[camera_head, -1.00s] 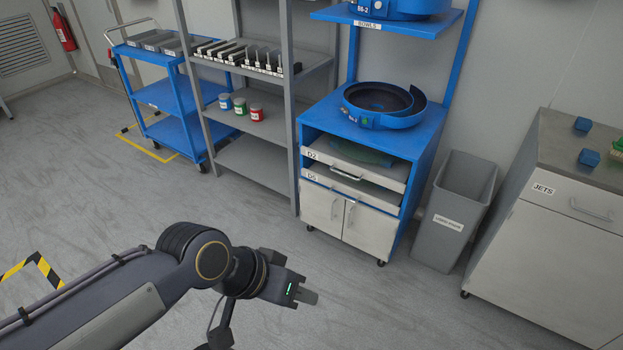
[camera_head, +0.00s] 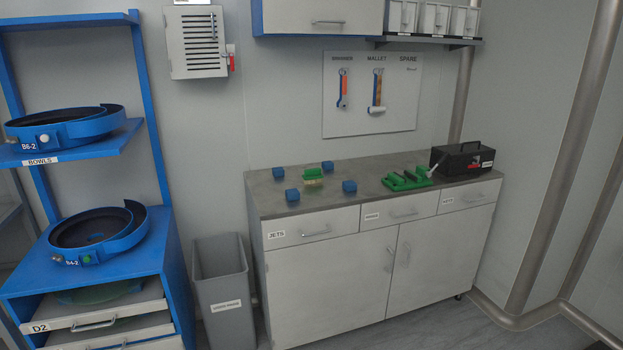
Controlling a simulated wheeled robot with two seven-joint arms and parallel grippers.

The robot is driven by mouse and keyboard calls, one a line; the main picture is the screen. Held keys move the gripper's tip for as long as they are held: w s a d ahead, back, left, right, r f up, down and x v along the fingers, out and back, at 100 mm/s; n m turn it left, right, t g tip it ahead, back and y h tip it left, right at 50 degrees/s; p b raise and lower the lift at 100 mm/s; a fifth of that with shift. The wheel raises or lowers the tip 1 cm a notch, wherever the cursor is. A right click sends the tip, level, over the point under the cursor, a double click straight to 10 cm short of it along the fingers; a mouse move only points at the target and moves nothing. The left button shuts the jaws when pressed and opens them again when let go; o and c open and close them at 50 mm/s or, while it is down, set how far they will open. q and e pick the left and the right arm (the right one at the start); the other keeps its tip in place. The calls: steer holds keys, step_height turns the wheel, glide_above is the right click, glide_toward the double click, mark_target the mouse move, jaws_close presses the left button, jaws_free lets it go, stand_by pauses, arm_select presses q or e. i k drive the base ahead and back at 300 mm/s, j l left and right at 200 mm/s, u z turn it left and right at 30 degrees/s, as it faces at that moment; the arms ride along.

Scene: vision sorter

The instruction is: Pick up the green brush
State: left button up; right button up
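A small green object with pale yellowish bristles, which looks like the green brush (camera_head: 313,175), lies on the grey countertop (camera_head: 345,201) of the cabinet. It sits among several small blue blocks (camera_head: 349,187). A green holder with green pieces (camera_head: 407,180) lies to its right on the same top. Neither of my grippers is in the head view, so their state is hidden.
A black toolbox (camera_head: 462,158) stands at the countertop's right end. A grey bin (camera_head: 223,292) stands left of the cabinet. A blue rack with bowls (camera_head: 95,245) and a partly open drawer (camera_head: 95,315) is further left. A tool board (camera_head: 370,95) hangs above.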

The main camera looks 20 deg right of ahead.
mark_target(313, 175)
steer(key=i+l+u, duration=0.15)
steer(key=i+l, duration=0.15)
steer(key=i+l+u, duration=0.1)
steer(key=i+l, duration=0.2)
steer(key=i+l+u, duration=0.15)
steer(key=i+l, duration=0.15)
steer(key=i+l+u, duration=0.1)
steer(key=i+l, duration=0.15)
steer(key=l, duration=0.15)
steer(key=i+l+u, duration=0.15)
steer(key=l, duration=0.25)
steer(key=i+l+u, duration=0.15)
steer(key=i+l, duration=0.2)
steer(key=i+l+u, duration=0.1)
steer(key=l, duration=0.45)
steer(key=i+l, duration=0.2)
steer(key=i, duration=0.15)
steer(key=j+u, duration=0.05)
